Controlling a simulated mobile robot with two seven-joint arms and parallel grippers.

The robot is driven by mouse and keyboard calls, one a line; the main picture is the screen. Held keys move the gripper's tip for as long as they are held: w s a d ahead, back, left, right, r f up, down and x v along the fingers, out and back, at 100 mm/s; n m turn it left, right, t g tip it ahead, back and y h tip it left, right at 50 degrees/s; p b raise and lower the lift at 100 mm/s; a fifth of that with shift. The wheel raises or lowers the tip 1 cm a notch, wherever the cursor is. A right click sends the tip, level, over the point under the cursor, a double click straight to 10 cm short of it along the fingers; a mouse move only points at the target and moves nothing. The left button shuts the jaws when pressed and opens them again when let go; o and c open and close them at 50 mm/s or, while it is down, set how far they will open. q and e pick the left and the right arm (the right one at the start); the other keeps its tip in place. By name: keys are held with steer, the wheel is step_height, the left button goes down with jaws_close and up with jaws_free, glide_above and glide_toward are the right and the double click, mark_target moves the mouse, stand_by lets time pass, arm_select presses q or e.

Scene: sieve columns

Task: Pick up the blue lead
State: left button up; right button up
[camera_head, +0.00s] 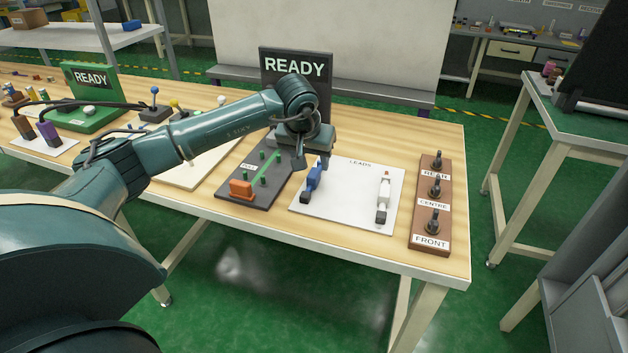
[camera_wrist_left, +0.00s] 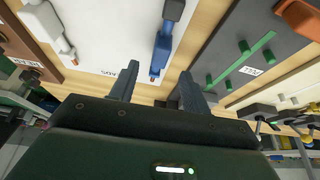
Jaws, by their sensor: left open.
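The blue lead (camera_head: 314,177) lies on the left part of the white LEADS mat (camera_head: 345,200), its dark end toward the table's front edge. My left gripper (camera_head: 313,163) is over the far end of the blue lead, pointing down, open and empty. In the left wrist view the blue lead (camera_wrist_left: 162,46) shows between and beyond the two open fingers (camera_wrist_left: 160,70). I cannot tell how high the fingertips are above it. A white lead (camera_head: 384,190) with a dark end lies on the right of the mat. My right gripper is not in view.
Left of the mat is a dark board (camera_head: 245,203) with an orange block (camera_head: 241,189) and green pegs. A brown board (camera_head: 431,225) with several dark knobs, labelled CENTRE and FRONT, stands at the right. A dark READY sign (camera_head: 295,67) stands behind.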

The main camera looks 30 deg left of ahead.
mark_target(314, 172)
arm_select(q)
steer(key=shift+x, duration=2.95)
steer(key=shift+c, duration=0.6)
jaws_close()
